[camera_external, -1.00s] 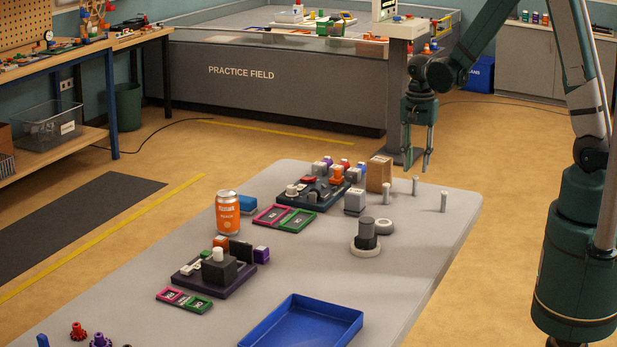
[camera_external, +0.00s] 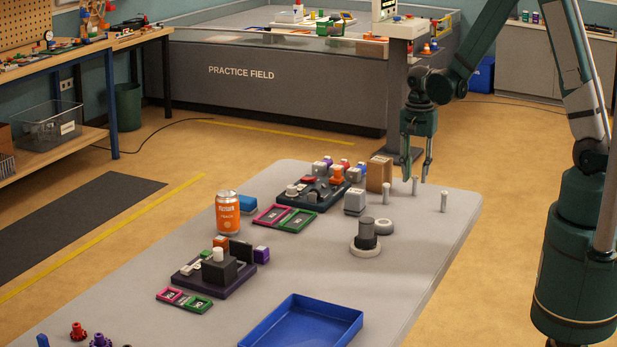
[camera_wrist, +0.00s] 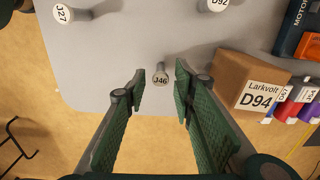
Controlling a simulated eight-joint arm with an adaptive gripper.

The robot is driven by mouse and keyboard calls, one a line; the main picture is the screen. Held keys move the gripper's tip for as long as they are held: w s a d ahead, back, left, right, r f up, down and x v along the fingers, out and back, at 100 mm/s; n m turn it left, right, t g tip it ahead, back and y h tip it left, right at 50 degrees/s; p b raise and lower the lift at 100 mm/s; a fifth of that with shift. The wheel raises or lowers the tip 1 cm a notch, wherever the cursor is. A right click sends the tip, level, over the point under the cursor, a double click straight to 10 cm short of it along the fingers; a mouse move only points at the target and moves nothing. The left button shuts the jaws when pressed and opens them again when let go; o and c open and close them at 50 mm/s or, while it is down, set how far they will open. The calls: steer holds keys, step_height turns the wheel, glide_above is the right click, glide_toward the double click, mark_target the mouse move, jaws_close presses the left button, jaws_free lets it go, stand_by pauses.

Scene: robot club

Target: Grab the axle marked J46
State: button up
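Pins marked J27 (camera_wrist: 62,14) and D92 (camera_wrist: 214,4) stand nearby. A cardboard box marked Larkvolt D94 (camera_wrist: 248,82) stands close to the right in the wrist view. The grey table (camera_external: 430,240) is clear towards its right edge. A blue tray (camera_external: 300,325) lies nearer the external camera.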

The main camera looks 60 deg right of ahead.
mark_target(415, 176)
steer(key=shift+f+b, duration=0.4)
steer(key=shift+f, duration=1.7)
jaws_close()
